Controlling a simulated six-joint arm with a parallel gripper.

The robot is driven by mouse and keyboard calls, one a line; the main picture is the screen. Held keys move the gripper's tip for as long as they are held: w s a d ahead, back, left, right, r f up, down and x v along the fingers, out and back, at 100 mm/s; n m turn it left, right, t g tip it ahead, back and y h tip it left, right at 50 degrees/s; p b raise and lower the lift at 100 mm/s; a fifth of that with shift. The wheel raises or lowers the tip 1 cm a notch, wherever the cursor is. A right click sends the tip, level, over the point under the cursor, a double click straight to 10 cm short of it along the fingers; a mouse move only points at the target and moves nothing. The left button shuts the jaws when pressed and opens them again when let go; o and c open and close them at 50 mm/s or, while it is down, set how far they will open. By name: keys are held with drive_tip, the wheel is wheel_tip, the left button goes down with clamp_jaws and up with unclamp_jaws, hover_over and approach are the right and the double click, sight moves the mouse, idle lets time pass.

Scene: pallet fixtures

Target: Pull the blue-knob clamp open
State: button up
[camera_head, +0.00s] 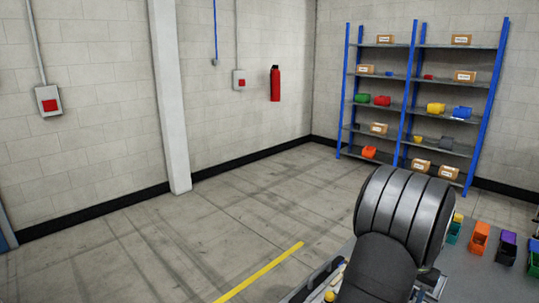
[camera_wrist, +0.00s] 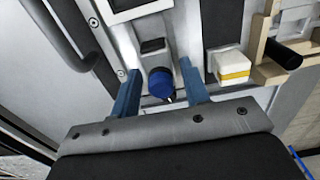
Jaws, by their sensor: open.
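In the wrist view the blue knob (camera_wrist: 160,82) of the clamp shows between my two blue fingers, on a light panel. A black part (camera_wrist: 152,46) sits just above it in the picture. My gripper (camera_wrist: 162,84) is open, with one finger on each side of the knob and a visible gap on both sides. I cannot tell how far the fingertips are from the panel. The head view does not show the blue knob; my arm covers much of the fixture there.
In the wrist view a white block with a yellow band (camera_wrist: 232,67) and a wooden piece with a black cylinder (camera_wrist: 283,54) stand to the right. A dark curved handle (camera_wrist: 66,40) is at the left. In the head view coloured bins (camera_head: 480,237) stand at the right.

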drive_tip(key=shift+r, duration=3.85)
drive_tip(key=shift+f, duration=0.1)
drive_tip(key=shift+f, duration=3.9)
drive_tip(key=shift+r, duration=0.1)
